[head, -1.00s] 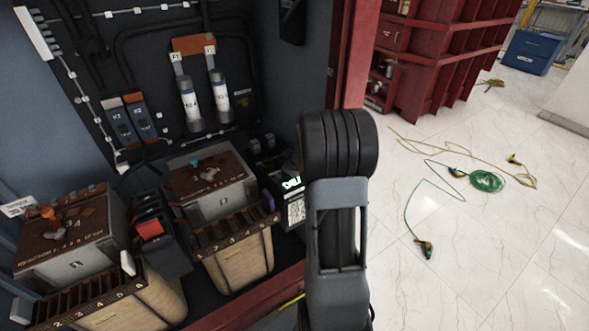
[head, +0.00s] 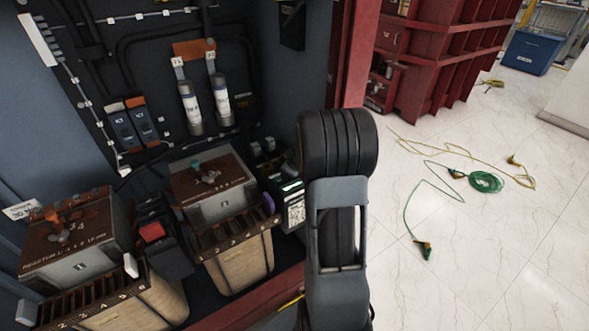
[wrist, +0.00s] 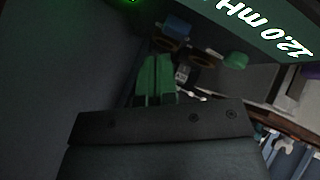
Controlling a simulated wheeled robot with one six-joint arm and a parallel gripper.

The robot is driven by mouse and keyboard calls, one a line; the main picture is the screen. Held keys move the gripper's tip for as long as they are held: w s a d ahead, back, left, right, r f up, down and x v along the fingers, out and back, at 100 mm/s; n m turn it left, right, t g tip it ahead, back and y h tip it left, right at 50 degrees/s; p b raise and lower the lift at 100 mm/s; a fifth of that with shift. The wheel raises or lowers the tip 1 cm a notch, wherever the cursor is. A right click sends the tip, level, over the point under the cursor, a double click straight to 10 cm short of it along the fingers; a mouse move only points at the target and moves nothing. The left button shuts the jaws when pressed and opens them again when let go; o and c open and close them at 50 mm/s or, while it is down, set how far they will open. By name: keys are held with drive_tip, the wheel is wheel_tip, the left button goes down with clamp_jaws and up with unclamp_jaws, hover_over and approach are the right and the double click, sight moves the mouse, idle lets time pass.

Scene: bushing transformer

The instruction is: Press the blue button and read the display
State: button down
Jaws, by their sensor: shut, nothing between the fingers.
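In the wrist view my gripper (wrist: 155,80) shows as green fingertips, closed together and empty. A lit display (wrist: 265,22) fills the upper right corner, its text upside down and partly cut off. In the head view the device with the display (head: 292,188) stands beside the right-hand transformer, partly behind my arm. The gripper is hidden there.
Two brown-topped transformers (head: 224,206) (head: 75,255) stand in the cabinet, with a red-topped part (head: 151,232) between them. A red cabinet edge (head: 262,297) runs along the front. Green cable (head: 486,181) lies on the open floor at right.

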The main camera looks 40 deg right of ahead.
idle(0.3)
wheel_tip(320, 180, up, 5)
drive_tip(key=p, duration=0.5)
idle(0.8)
drive_tip(key=shift+a+r, duration=0.1)
drive_tip(key=shift+r, duration=0.05)
drive_tip(key=s+a+r+m+g+p, duration=0.1)
drive_tip(key=s+a+r+m+g, duration=0.15)
drive_tip(key=s+a+r, duration=0.7)
drive_tip(key=s+a+r+m+g+y, duration=0.2)
drive_tip(key=s+a+y, duration=0.1)
drive_tip(key=s+a, duration=0.9)
drive_tip(key=a, duration=0.3)
drive_tip(key=shift+s+r+y+p, duration=0.15)
drive_tip(key=shift+s+y+p, duration=0.1)
drive_tip(key=shift+y+p, duration=0.1)
drive_tip(key=shift+s+g, duration=0.1)
drive_tip(key=shift+g, duration=0.15)
